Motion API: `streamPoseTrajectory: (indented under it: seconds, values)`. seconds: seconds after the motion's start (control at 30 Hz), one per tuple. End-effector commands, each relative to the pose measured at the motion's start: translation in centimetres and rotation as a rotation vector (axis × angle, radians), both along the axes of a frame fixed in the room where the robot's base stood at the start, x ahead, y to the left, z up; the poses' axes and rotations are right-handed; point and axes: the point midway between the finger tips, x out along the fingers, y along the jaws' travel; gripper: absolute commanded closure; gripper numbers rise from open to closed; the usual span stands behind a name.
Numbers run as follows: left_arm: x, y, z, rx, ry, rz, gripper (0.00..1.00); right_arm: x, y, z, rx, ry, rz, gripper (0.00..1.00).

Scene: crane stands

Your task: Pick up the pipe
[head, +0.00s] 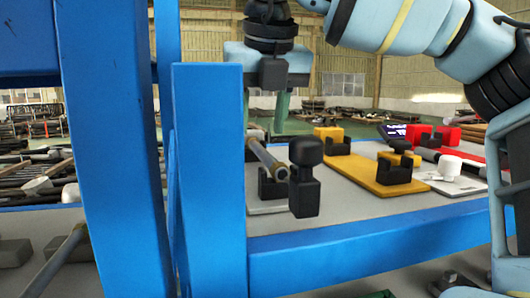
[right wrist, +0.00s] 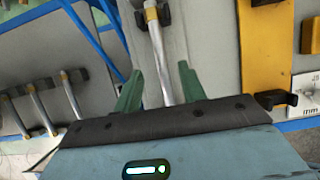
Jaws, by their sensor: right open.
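A grey metal pipe (head: 268,160) with a yellowish band near one end lies in black holders (head: 272,185) on the grey table. In the right wrist view the pipe (right wrist: 159,55) runs lengthwise between the two green fingers. My right gripper (head: 265,118) is open, pointing down over the far part of the pipe. It also shows in the right wrist view (right wrist: 160,72), with a gap to the pipe on both sides. I cannot tell the exact height of the fingertips over the pipe. My left gripper is not in view.
Blue posts (head: 208,180) stand close on the left, and a blue beam (head: 390,244) runs along the table's front. A yellow plate (head: 372,174) with black holders lies right of the pipe. A dark knobbed piece (head: 304,178) stands in front of the pipe's near end.

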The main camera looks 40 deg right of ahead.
Motion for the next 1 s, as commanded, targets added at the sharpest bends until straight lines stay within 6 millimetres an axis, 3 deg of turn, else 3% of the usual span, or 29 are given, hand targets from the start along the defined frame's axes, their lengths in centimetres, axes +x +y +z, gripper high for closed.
streamPoseTrajectory:
  seconds: [0.3, 0.6, 0.9, 1.0]
  values:
    - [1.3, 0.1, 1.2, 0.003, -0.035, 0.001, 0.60, 0.5, -0.6, -3.3, 0.002, -0.004, -0.002, 0.59]
    - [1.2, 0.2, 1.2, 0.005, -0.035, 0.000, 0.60, 0.7, -0.6, -3.6, 0.001, -0.003, -0.001, 0.61]
    - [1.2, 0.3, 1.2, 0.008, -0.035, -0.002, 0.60, 0.7, -0.6, -3.6, 0.001, -0.003, -0.001, 1.00]
    - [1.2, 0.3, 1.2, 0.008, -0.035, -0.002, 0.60, 0.7, -0.6, -3.6, 0.001, -0.003, -0.001, 1.00]
